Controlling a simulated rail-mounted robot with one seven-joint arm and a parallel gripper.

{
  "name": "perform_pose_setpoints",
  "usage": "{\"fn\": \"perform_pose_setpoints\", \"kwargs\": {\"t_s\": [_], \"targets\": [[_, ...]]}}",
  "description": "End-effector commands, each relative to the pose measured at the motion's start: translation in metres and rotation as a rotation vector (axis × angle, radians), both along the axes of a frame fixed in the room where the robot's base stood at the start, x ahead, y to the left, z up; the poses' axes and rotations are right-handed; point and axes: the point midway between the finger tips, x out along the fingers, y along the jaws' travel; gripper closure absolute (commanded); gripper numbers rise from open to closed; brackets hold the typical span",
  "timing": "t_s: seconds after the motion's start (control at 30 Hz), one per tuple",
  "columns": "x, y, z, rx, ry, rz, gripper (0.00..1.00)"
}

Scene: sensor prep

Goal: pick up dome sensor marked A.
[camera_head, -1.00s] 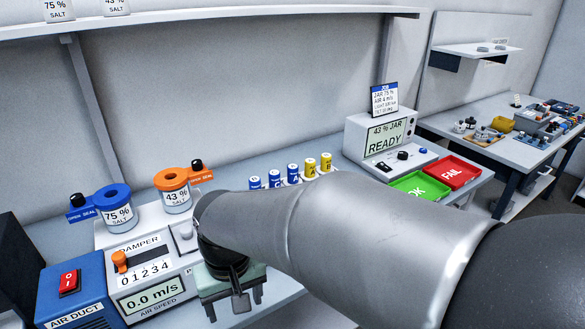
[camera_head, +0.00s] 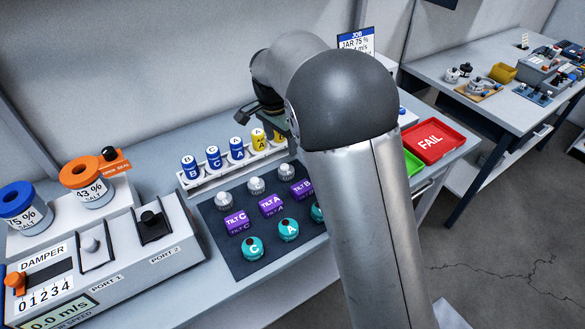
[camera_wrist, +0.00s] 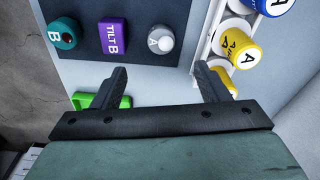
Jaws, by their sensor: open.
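A small silver dome sensor (camera_head: 285,171) stands at the back right of a dark mat (camera_head: 229,252), in line with a purple TILT B block (camera_head: 301,189). In the wrist view this silver dome (camera_wrist: 160,40) carries an A. A teal round sensor marked A (camera_head: 288,229) stands at the mat's front. My gripper (camera_head: 266,112) is above the back of the bench, by the rack of cylinders, partly hidden by my arm. In the wrist view my gripper (camera_wrist: 161,75) is open and empty; the silver dome shows beyond the gap between its fingers, apart from them.
A white rack (camera_head: 230,171) of blue and yellow lettered cylinders runs behind the mat, close to my gripper. Other silver domes (camera_head: 256,185), purple blocks (camera_head: 271,206) and teal sensors (camera_head: 252,248) crowd the mat. A red FAIL tray (camera_head: 434,142) lies to the right.

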Motion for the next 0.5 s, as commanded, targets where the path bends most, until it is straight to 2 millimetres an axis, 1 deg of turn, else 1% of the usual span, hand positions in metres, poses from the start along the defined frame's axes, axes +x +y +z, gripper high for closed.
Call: {"fn": "perform_pose_setpoints", "kwargs": {"t_s": [0.03,0.1,0.23,0.33,0.5], "targets": [[0.0,-0.002,-0.011,-0.003,0.004,-0.002,0.32],[0.001,-0.003,-0.026,-0.003,0.004,-0.002,0.32],[0.004,-0.005,-0.048,-0.001,0.003,-0.001,0.32],[0.005,-0.006,-0.058,0.0,0.001,0.0,0.32],[0.006,-0.006,-0.068,0.0,0.001,0.001,0.32]]}}
